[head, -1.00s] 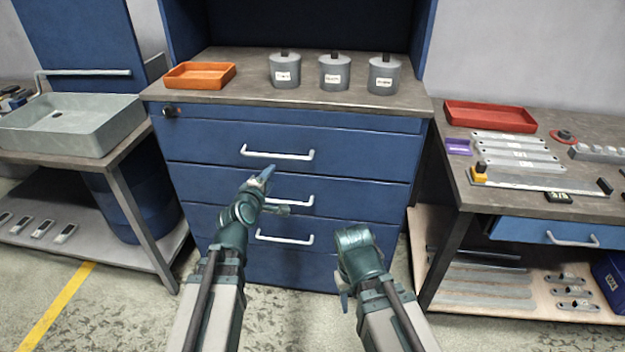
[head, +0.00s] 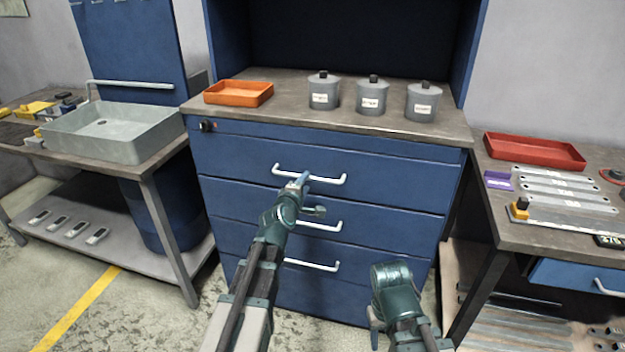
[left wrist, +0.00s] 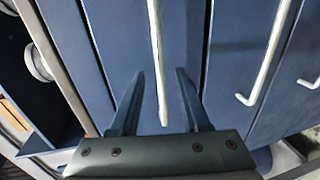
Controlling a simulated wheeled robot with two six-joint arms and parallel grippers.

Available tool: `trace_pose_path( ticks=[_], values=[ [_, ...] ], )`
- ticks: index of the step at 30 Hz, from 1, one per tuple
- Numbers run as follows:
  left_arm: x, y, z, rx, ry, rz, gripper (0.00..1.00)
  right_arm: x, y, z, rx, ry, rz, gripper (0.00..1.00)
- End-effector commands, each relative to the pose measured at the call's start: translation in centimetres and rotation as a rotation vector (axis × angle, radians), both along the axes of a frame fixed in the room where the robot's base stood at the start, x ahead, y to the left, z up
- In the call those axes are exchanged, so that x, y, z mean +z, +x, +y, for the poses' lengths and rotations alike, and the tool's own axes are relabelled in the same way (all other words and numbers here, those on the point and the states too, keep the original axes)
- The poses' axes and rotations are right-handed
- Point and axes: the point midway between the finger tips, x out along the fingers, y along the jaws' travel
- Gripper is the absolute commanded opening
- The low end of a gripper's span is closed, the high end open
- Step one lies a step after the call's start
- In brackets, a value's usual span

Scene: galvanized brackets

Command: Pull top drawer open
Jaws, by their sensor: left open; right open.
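The top drawer (head: 240,158) is a wide blue front with a pale bar handle (head: 330,182), and it sits flush in the blue cabinet. My left gripper (head: 302,180) is open at this handle, overlapping its middle in the head view. In the left wrist view, a pale handle bar (left wrist: 157,60) runs between the two open fingers (left wrist: 160,78); I cannot tell whether they touch it. My right gripper (head: 376,332) is low in front of the lower drawers, away from any handle, with its fingers partly hidden.
Lower drawers have similar handles (head: 318,226). The cabinet top (head: 290,95) holds an orange tray (head: 238,94) and three grey lidded canisters (head: 372,97). A sink bench (head: 115,135) stands left, and a workbench with a red tray (head: 535,151) stands right. Floor in front is open.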

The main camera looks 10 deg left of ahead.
Motion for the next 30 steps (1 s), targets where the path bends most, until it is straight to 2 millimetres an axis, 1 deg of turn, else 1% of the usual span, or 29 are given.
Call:
trace_pose_path(
  ticks=[1,6,10,17,18,20,21,25,30],
  values=[
    [-0.5,1.3,0.1,0.001,0.000,0.000,0.46,-0.5,0.0,0.0,0.000,0.000,0.000,0.50],
    [-0.9,3.3,0.3,0.002,0.000,0.000,0.46,-0.9,0.0,0.0,0.000,0.000,0.000,0.50],
    [-1.0,3.9,0.4,0.003,0.001,0.000,0.46,-1.0,0.0,0.0,0.000,0.000,0.000,0.50],
    [-1.0,3.9,0.4,0.003,0.001,0.000,0.46,-1.0,0.0,0.0,0.000,0.000,0.000,0.50],
    [-1.0,3.9,0.4,0.003,0.001,0.000,0.43,-1.0,0.0,0.0,0.000,0.000,0.000,0.50],
    [-1.0,3.9,0.4,0.003,0.001,0.000,0.32,-1.0,0.0,0.0,0.000,0.000,0.000,0.50],
    [-1.0,3.9,0.4,0.003,0.001,0.000,0.25,-1.0,0.0,0.0,0.000,0.000,0.000,0.50],
    [-1.0,3.9,0.4,0.003,0.001,0.000,0.01,-1.0,0.0,0.0,0.000,0.000,0.000,0.50],
    [-1.0,3.9,0.4,0.002,0.000,0.001,0.00,-1.0,0.0,0.0,0.000,0.000,0.000,0.50]
  ],
)
